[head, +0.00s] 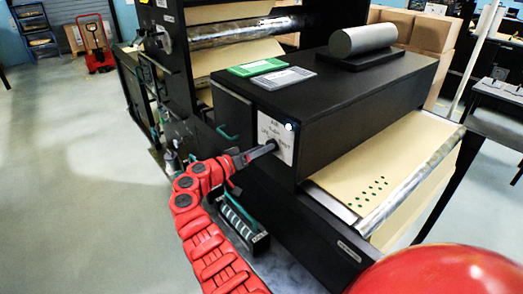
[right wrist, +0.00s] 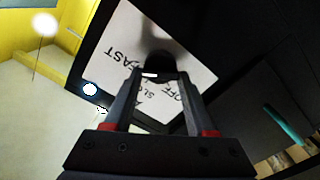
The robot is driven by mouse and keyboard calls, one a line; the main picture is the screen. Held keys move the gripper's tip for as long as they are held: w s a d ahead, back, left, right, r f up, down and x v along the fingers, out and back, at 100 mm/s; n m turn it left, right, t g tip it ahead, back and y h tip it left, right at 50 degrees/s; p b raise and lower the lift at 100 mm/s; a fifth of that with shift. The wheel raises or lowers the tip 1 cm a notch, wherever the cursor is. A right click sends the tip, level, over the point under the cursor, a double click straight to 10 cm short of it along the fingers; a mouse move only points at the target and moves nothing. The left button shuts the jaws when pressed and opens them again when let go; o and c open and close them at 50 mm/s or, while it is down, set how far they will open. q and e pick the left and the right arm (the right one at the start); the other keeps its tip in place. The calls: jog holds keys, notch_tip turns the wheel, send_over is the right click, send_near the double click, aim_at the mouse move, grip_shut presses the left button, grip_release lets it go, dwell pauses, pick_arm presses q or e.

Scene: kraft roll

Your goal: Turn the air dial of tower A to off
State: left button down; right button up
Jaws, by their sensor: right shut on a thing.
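The air dial (right wrist: 157,62) is a dark knob on a white label plate (right wrist: 125,40), which also shows in the head view (head: 279,128) on the end of a long black housing. In the right wrist view, parts of the words FAST, SLOW and OFF can be read around it. My right gripper (right wrist: 161,78) is shut on the dial, one finger on each side; in the head view the gripper (head: 266,150) reaches the plate and hides the knob. A small white mark shows at the fingertips, but I cannot tell which setting the dial points to. My left gripper is out of view.
A teal handle (head: 228,133) sits left of the plate. Green and grey cards (head: 257,68) and a grey cylinder (head: 362,39) are on the housing. Open floor (head: 75,160) lies left.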

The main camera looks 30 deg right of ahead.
jog(key=n+p, duration=0.2)
jog(key=n, duration=0.5)
jog(key=n+p, duration=0.2)
jog(key=n, duration=0.6)
jog(key=n+p, duration=0.2)
jog(key=n, duration=0.6)
jog(key=shift+f, duration=0.4)
jog(key=shift+n, duration=0.4)
jog(key=o, duration=1.4)
jog(key=shift+c, duration=0.2)
